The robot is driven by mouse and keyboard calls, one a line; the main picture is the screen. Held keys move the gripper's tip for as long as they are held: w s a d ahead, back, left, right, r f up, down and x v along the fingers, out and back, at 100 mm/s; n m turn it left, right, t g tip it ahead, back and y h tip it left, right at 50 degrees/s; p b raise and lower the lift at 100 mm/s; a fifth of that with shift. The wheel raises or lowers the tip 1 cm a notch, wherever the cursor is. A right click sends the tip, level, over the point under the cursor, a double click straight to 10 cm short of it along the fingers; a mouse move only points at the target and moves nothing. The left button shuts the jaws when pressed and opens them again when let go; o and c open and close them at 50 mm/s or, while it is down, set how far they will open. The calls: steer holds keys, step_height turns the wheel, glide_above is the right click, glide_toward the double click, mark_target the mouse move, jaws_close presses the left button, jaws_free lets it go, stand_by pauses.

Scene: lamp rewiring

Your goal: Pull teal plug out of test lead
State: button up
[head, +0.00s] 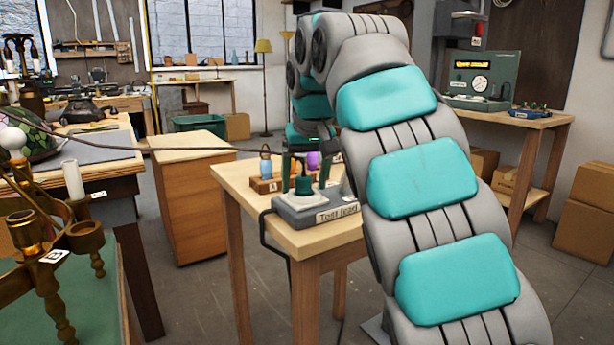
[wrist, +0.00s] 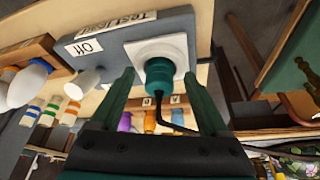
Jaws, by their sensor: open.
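The teal plug (head: 304,187) sits in the top of the grey test lead box (head: 300,213) on a small wooden table. In the wrist view the teal plug (wrist: 159,76) is seated in a white square socket (wrist: 146,47), with a dark cord leading from it. My gripper (head: 303,172) is over the box. In the wrist view my gripper (wrist: 158,82) is open, one green finger on each side of the plug, with visible gaps. An "Off" label (wrist: 87,46) and a white knob-like part (wrist: 84,85) are on the box.
A dark cable (head: 190,149) stretches from the left bench toward my gripper. My arm hides the table's right side.

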steer(key=shift+c, duration=0.2)
jaws_close()
stand_by(0.4)
steer(key=shift+r, duration=0.1)
steer(key=shift+s+a+r, duration=0.15)
steer(key=shift+a+r, duration=0.05)
steer(key=shift+r, duration=0.8)
steer(key=shift+d, duration=0.2)
